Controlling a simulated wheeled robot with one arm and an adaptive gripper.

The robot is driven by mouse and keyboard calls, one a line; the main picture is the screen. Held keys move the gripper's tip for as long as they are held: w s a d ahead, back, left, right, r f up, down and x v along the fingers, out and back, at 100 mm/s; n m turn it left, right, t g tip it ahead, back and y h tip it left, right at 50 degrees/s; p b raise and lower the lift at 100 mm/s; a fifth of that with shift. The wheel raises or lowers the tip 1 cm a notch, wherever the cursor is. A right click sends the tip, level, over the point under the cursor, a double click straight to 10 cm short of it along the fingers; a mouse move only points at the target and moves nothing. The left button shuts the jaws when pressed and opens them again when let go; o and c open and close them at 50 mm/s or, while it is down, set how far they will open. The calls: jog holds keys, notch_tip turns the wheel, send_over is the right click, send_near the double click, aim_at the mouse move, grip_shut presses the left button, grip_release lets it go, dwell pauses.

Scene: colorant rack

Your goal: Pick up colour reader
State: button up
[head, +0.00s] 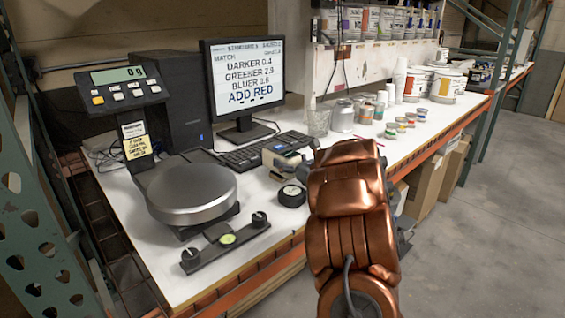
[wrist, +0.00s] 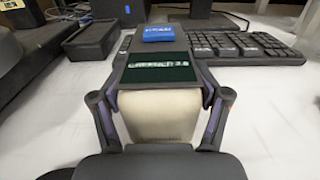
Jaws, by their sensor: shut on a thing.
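The colour reader (wrist: 158,105) is a cream-bodied device with a dark display and a blue button in the wrist view. My gripper (wrist: 160,105) has one finger on each side of it and is shut on its body. In the head view the reader (head: 283,157) shows beside the keyboard, partly hidden at its right by my copper-coloured arm. Whether it touches the table cannot be told. My gripper's fingertips are mostly hidden behind the arm in the head view.
A keyboard (head: 262,150) lies behind the reader, and a small round black object (head: 291,196) in front. A scale with a round metal pan (head: 191,190) stands to the left. A glass beaker (head: 319,122) and several small cans (head: 342,116) stand behind. A monitor (head: 243,85) is at the back.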

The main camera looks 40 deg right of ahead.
aim_at(287, 153)
jog(key=c, duration=0.5)
jog(key=shift+c, duration=0.3)
jog(key=shift+r, duration=0.15)
jog(key=shift+s+r+b, duration=0.1)
jog(key=shift+r+b, duration=0.45)
jog(key=shift+r, duration=1.15)
jog(key=s+a+b, duration=0.1)
jog(key=s+a, duration=0.1)
jog(key=s, duration=0.1)
jog(key=s+a, duration=0.3)
jog(key=s, duration=0.1)
jog(key=s+a+r+b, duration=0.1)
jog(key=s+a, duration=0.2)
jog(key=s, duration=0.1)
jog(key=shift+b, duration=0.35)
jog(key=shift+s+a+r, duration=0.2)
jog(key=shift+s+a, duration=0.5)
jog(key=shift+s, duration=0.15)
grip_shut()
